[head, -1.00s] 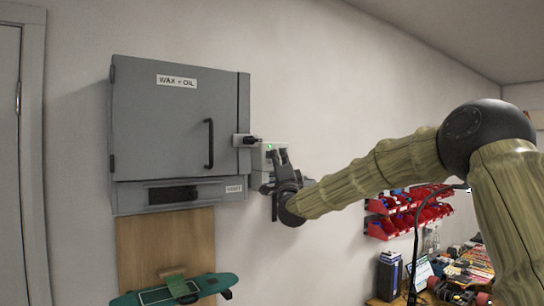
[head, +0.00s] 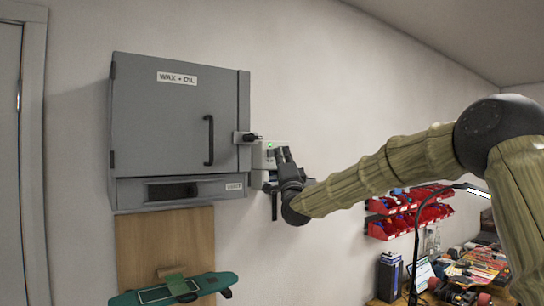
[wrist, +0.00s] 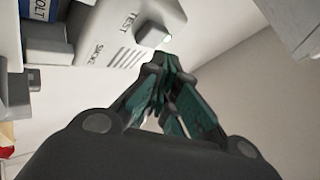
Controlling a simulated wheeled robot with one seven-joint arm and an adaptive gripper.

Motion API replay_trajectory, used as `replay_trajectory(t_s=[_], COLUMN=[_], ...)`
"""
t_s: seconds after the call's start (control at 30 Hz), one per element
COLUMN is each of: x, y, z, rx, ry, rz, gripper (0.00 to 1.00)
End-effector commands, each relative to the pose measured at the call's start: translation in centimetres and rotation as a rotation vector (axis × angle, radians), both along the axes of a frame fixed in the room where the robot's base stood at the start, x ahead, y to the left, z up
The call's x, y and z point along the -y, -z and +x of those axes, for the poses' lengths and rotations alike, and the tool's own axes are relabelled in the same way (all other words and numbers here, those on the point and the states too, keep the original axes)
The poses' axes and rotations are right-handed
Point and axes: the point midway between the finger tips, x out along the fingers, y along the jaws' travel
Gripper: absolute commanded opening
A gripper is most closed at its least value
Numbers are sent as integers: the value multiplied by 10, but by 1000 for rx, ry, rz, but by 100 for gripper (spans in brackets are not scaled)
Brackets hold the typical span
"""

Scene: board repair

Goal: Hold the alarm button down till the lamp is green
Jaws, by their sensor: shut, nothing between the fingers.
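The alarm (head: 261,160) is a pale box on the wall, right beside the grey cabinet. Its small lamp (head: 270,146) glows green in the head view; in the wrist view the lamp (wrist: 168,38) looks pale and bright. My gripper (head: 283,155) is shut and empty at the alarm's right side. In the wrist view its fingertips (wrist: 164,62) lie just below the button, seemingly apart from it; the exact gap is hard to tell.
The grey WAX + OIL cabinet (head: 165,115) stands out from the wall at left, its handle (head: 209,141) near the alarm. A green skateboard deck (head: 215,283) is below. Red bins (head: 405,218) and a cluttered bench are at lower right. The wall above the alarm is clear.

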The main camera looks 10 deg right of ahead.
Motion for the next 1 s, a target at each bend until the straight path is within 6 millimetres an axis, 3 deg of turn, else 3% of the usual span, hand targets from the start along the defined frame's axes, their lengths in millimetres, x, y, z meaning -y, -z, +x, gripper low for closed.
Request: replay_trajectory(t_s=[0.2,0.8,1.0], x=[1,16,17], y=[1,1,0], z=[-2,-43,-47], rx=[0,1,0], ry=[0,1,0], rz=[0,0,0], gripper=[0,0,0])
